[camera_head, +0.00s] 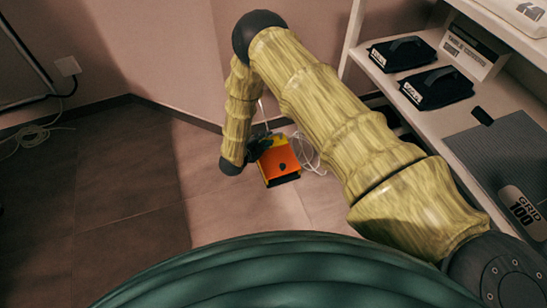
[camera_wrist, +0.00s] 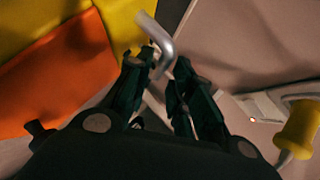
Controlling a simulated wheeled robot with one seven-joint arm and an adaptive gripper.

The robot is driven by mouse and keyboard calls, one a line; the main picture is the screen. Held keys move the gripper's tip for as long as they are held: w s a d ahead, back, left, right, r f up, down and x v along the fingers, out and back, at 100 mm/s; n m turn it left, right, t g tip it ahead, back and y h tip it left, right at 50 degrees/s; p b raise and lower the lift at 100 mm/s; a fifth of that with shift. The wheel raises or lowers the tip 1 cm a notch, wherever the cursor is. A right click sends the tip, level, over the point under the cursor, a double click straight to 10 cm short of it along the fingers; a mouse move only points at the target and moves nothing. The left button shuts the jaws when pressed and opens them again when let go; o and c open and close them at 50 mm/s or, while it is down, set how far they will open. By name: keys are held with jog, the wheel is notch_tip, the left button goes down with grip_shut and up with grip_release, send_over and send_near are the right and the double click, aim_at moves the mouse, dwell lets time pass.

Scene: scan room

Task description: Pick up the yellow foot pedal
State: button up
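The foot pedal appears to be the yellow and orange boxy unit (camera_head: 279,158) low near the floor in the head view, with a dark front edge. Its orange and yellow faces (camera_wrist: 60,85) fill the left of the wrist view. A bent silver metal rod (camera_wrist: 156,38) rises beside it. My gripper (camera_wrist: 166,68) has its dark fingers partly apart, with the rod close to and between the fingertips. I see no clear grip on it. In the head view my gripper (camera_head: 260,143) is at the unit's upper left and hides part of it.
A pale shelf unit (camera_head: 455,75) with black cases (camera_head: 437,88) and a Grid 100 panel (camera_head: 500,150) stands at the right. A yellow cylindrical piece (camera_wrist: 298,130) is at the wrist view's right.

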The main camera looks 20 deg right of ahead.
aim_at(280, 139)
jog(key=b+x, duration=0.1)
jog(key=x, duration=0.1)
jog(key=shift+w+d+f, duration=0.2)
jog(key=shift+w+d, duration=0.05)
grip_shut()
jog(key=shift+r, duration=0.15)
